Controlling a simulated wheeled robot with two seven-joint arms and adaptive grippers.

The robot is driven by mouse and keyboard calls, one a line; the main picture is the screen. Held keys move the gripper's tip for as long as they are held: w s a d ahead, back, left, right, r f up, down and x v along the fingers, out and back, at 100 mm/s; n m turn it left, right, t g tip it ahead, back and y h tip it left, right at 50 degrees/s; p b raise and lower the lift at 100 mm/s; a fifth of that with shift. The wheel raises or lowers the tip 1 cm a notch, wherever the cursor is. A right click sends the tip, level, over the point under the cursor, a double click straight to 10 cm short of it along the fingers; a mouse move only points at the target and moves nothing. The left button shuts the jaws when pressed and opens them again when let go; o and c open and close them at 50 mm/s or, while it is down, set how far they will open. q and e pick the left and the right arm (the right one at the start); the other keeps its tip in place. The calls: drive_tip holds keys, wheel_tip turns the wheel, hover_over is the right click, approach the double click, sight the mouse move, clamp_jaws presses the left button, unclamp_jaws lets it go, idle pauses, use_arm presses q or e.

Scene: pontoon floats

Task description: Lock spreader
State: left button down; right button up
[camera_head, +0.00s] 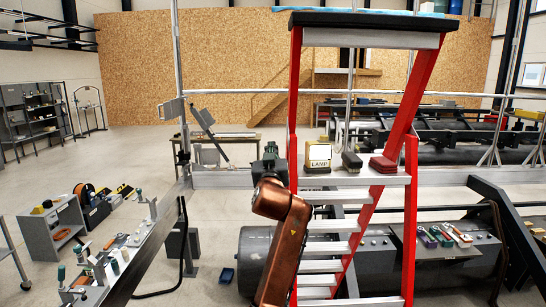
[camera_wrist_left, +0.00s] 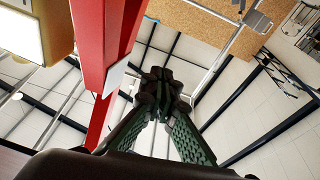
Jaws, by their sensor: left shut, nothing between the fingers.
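A red stepladder (camera_head: 412,190) with grey steps stands in front of me in the head view. I cannot clearly make out its spreader. My left gripper (camera_head: 270,148) points up just left of the ladder's left rail. In the left wrist view its dark green fingers (camera_wrist_left: 163,88) are closed together with nothing between them. The red rail (camera_wrist_left: 98,40) rises beside them on the left, apart from the fingertips in that picture, with a pale plate (camera_wrist_left: 115,78) on it. My right gripper is not in view.
A yellow and white lamp box (camera_head: 318,158), a dark block (camera_head: 351,161) and a red block (camera_head: 382,164) rest on the ladder's shelf. A grey metal post (camera_head: 178,90) stands to the left. A bench with tools (camera_head: 120,260) is lower left. Dark floats (camera_head: 255,260) lie behind the ladder.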

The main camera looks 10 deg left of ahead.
use_arm(q)
drive_tip(key=shift+s+d+r+b, duration=0.15)
drive_tip(key=shift+s+r, duration=0.15)
drive_tip(key=shift+s, duration=0.35)
drive_tip(key=shift+s+d+r+b, duration=0.15)
drive_tip(key=shift+s+r, duration=0.15)
drive_tip(key=shift+s, duration=0.3)
drive_tip(key=shift+a, duration=0.1)
